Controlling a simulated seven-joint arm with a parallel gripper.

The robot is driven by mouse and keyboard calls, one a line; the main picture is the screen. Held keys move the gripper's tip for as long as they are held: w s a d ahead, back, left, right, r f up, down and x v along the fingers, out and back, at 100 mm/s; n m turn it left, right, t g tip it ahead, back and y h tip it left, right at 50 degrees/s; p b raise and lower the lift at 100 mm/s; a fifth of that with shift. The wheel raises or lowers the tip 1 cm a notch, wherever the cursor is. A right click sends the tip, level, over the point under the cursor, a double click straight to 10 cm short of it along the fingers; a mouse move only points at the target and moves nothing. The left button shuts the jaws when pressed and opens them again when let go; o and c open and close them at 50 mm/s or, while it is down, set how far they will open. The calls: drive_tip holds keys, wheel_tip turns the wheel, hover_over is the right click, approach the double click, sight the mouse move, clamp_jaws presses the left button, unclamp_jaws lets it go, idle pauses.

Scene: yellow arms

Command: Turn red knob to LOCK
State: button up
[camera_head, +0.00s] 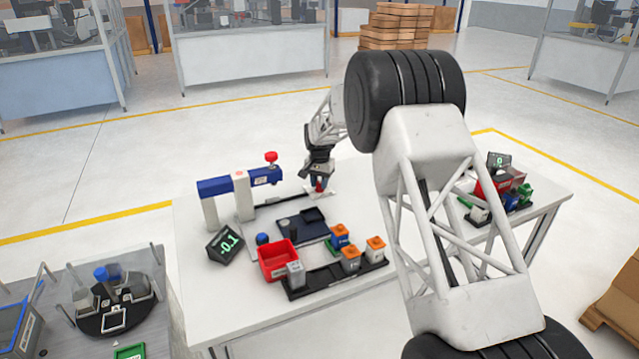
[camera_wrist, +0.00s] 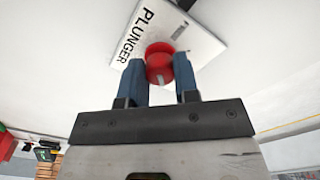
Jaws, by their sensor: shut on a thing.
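The red knob (camera_wrist: 158,62) sits on a white plate (camera_wrist: 205,42) with black PLUNGER lettering in the wrist view. A pale mark shows on the knob's near side. My gripper (camera_wrist: 160,68) has one blue finger on each side of the knob and is shut on it. In the head view my gripper (camera_head: 318,184) is low over the table, with a bit of red between its fingers. I see no LOCK lettering; part of the plate is cut off or too small to read.
A blue press with its own red top knob (camera_head: 271,157) stands left of my gripper on the white table (camera_head: 345,225). More parts (camera_head: 500,190) lie at right.

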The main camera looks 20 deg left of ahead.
sight(320, 183)
drive_tip(key=shift+r, duration=0.15)
drive_tip(key=o, duration=0.9)
drive_tip(key=shift+r, duration=3.8)
drive_tip(key=shift+d, duration=0.1)
